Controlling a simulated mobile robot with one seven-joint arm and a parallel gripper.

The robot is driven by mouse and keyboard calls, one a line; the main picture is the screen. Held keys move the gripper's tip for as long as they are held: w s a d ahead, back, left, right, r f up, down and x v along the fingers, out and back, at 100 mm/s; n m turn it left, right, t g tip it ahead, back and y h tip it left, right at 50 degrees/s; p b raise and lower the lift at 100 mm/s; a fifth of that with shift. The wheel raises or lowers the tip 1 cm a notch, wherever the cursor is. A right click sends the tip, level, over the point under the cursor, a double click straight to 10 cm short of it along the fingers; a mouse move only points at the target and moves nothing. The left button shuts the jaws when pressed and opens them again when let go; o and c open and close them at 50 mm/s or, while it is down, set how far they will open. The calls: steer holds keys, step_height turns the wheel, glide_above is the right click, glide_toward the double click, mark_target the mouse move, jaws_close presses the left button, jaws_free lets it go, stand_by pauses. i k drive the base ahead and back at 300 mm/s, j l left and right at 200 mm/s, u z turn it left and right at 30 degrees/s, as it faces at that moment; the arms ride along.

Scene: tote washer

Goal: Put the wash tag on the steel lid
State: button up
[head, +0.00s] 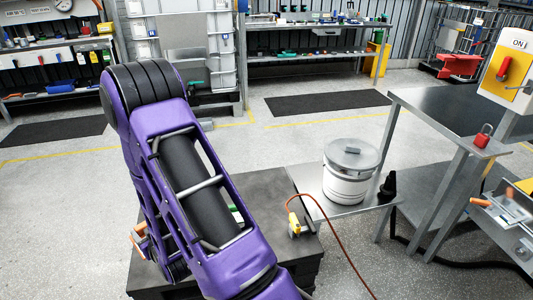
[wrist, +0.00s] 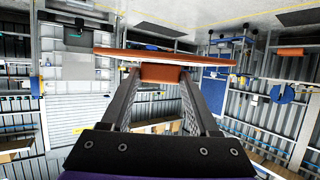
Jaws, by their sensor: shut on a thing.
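The steel lid (head: 352,152) lies flat on a white drum (head: 346,187), which stands on a low grey shelf right of centre in the head view. Its top looks bare apart from a small handle. In the wrist view my gripper (wrist: 162,74) is shut on a thin, flat orange-red piece (wrist: 165,54), seen nearly edge-on, with an orange block between the fingers. It looks like the wash tag; its face is hidden. In the head view my purple arm hides most of my gripper; a bit of orange shows at its lower left. The gripper is well apart from the lid.
A dark block (head: 270,187) stands under my arm, with a yellow fitting (head: 294,222) and an orange hose beside the drum. A steel table (head: 450,110) with a red padlock (head: 484,135) and an ON switch box (head: 508,72) stand at right.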

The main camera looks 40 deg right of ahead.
mark_target(361, 160)
steer(key=k+l+z, duration=0.2)
steer(key=l+z, duration=0.15)
steer(key=l, duration=0.65)
steer(key=l+z, duration=0.35)
steer(key=l, duration=0.65)
steer(key=l+z, duration=0.35)
steer(key=l, duration=0.7)
